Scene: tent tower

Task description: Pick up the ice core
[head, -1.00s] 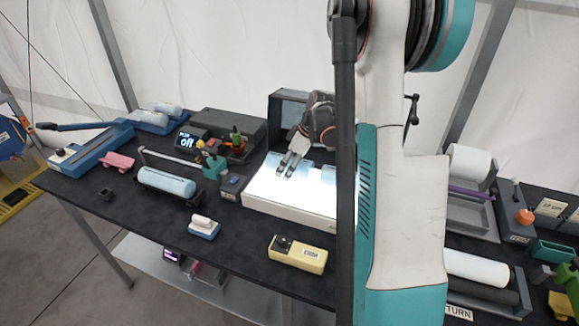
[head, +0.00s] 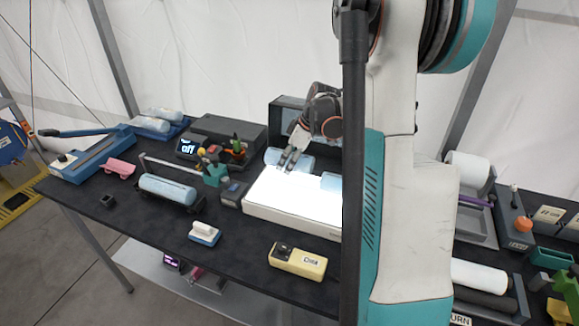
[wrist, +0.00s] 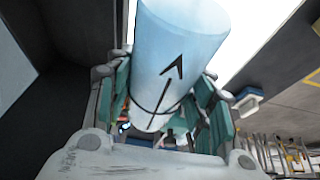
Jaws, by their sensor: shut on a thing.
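The ice core (wrist: 178,50) is a pale blue cylinder with a black arrow and a black ring line in the wrist view. My gripper (wrist: 168,108) is shut on it, with green finger pads on both sides. In the head view, my gripper (head: 290,158) is over the back of the glowing light table (head: 285,207), with the held core (head: 306,163) between its fingers. I cannot tell whether the core is clear of the surface. Another pale blue piece (head: 331,182) lies on the light table, partly hidden by my arm.
Another blue core (head: 167,188) rests in a cradle to the left. More cores (head: 153,122) lie on a blue tray at the back left. A yellow box (head: 298,262) and a small blue-white block (head: 204,234) stand in front. A dark panel (head: 287,112) rises behind the light table.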

